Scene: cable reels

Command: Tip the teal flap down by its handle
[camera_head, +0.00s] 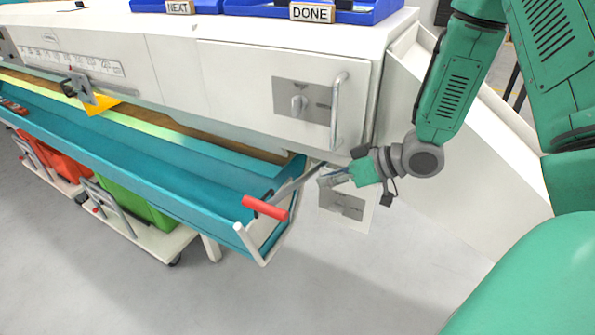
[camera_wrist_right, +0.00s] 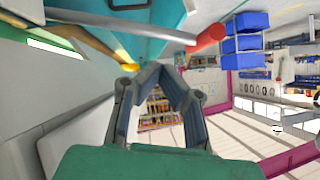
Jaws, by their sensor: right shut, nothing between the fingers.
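The teal flap (camera_head: 150,155) is a long trough-like panel along the machine's front, with a white end bracket (camera_head: 262,242). Its handle is a grey rod with a red grip (camera_head: 265,208) at the right end. The red grip (camera_wrist_right: 208,36) and rod (camera_wrist_right: 125,28) also cross the top of the right wrist view, with part of the teal flap (camera_wrist_right: 155,48) behind. My right gripper (camera_head: 326,178) is shut and empty, right of the red grip and apart from it, close to the rod's far end. Whether it touches the rod is unclear. My left gripper is out of view.
The white machine body (camera_head: 240,70) has a knob panel (camera_head: 303,102) and a vertical bar handle (camera_head: 339,110) just above my right gripper. A hanging plate (camera_head: 345,208) is below it. Carts with red (camera_head: 65,155) and green (camera_head: 125,203) bins stand under the flap. Floor in front is clear.

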